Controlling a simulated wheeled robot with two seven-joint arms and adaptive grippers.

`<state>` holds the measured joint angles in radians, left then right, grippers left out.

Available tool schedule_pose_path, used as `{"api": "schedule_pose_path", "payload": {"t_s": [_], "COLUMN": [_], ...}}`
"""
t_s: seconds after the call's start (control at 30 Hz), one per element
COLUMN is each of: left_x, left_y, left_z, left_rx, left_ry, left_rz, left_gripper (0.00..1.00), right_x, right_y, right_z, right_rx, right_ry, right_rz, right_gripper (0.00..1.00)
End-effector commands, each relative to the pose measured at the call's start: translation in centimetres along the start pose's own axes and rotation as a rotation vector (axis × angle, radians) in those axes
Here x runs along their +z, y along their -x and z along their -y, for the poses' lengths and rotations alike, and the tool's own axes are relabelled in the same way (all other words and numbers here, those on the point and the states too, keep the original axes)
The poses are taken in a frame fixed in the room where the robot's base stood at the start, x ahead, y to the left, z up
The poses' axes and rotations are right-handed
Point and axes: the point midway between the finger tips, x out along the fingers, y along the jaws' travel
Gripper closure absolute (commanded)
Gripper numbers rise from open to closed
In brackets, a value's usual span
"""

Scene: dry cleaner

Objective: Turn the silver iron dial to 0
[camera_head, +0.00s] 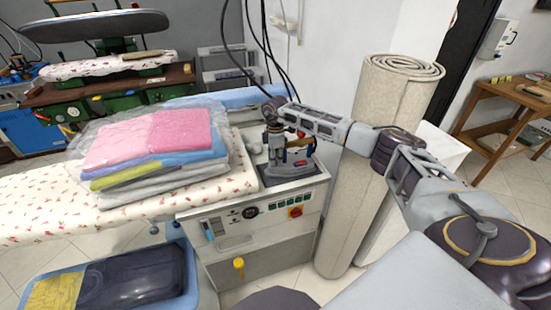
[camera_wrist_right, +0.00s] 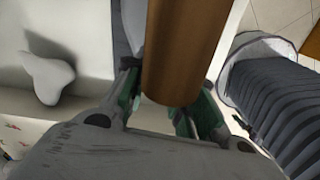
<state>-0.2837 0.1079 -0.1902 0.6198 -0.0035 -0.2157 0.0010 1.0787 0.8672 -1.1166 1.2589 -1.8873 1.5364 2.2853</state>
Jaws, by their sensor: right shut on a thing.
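The silver iron (camera_head: 297,163) stands on the ironing station's small top, partly hidden by my right gripper (camera_head: 274,150). The gripper points down at the iron's left end. In the right wrist view, a brown rounded handle (camera_wrist_right: 185,45) comes down between the green-padded fingers (camera_wrist_right: 168,105), which are shut on it. The handle covers most of the gap between the fingertips. I cannot make out the dial or its setting in either view. My left gripper is not in view.
The station's control panel (camera_head: 268,211) faces front. A bagged stack of folded cloth (camera_head: 150,150) lies on the patterned ironing board (camera_head: 30,205) to the left. A rolled carpet (camera_head: 350,205) stands close on the right under my arm. Dark cables hang behind. A white knob-like piece (camera_wrist_right: 48,78) is near the gripper.

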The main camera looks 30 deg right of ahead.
Motion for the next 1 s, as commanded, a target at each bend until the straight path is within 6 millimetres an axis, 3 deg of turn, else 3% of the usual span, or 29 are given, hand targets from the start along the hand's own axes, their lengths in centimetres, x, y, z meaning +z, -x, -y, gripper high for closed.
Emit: {"api": "schedule_pose_path", "payload": {"t_s": [0.27, 0.83, 0.87, 1.0], "left_x": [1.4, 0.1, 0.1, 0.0], "left_y": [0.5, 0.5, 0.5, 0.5], "left_z": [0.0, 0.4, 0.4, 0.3], "left_rx": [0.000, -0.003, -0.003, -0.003], "left_ry": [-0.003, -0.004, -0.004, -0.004], "left_rz": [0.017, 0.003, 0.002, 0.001], "left_gripper": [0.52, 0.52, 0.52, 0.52], "right_x": [-0.2, -0.2, -0.2, -0.1], "right_y": [0.1, 0.0, 0.0, 0.0], "right_z": [0.1, 0.1, 0.1, 0.1], "right_rx": [-0.002, -0.002, -0.002, -0.002], "right_ry": [0.141, 0.234, 0.234, 0.233], "right_rz": [-0.003, -0.003, -0.003, -0.002], "right_gripper": [0.99, 0.99, 0.72, 0.54]}}
